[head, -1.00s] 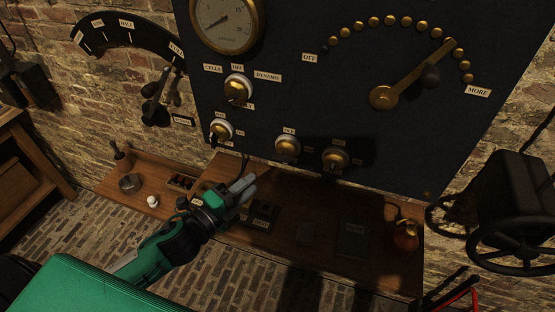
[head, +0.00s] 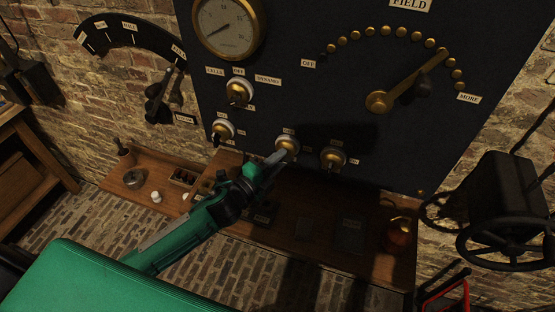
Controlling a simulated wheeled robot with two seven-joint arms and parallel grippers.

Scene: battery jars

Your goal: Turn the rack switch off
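The dark switch panel has several brass rotary switches with pale rims. In the lower row are a left switch (head: 223,130), a middle switch (head: 287,142) and a right switch (head: 333,158). Another switch (head: 239,92) sits above, with labels CELLS and DYNAMO. The small labels of the lower row are too blurred to read, so I cannot tell which is the rack switch. My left gripper (head: 276,160) has its fingertips at the lower edge of the middle switch. I cannot tell if they touch it or how far apart they are. My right gripper is not in view.
A wooden shelf (head: 378,264) runs below the panel, with a small copper-coloured vessel (head: 399,232) at its right. A brass field lever (head: 415,80) and a gauge (head: 229,26) are higher up. A black handwheel (head: 513,237) stands at the right.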

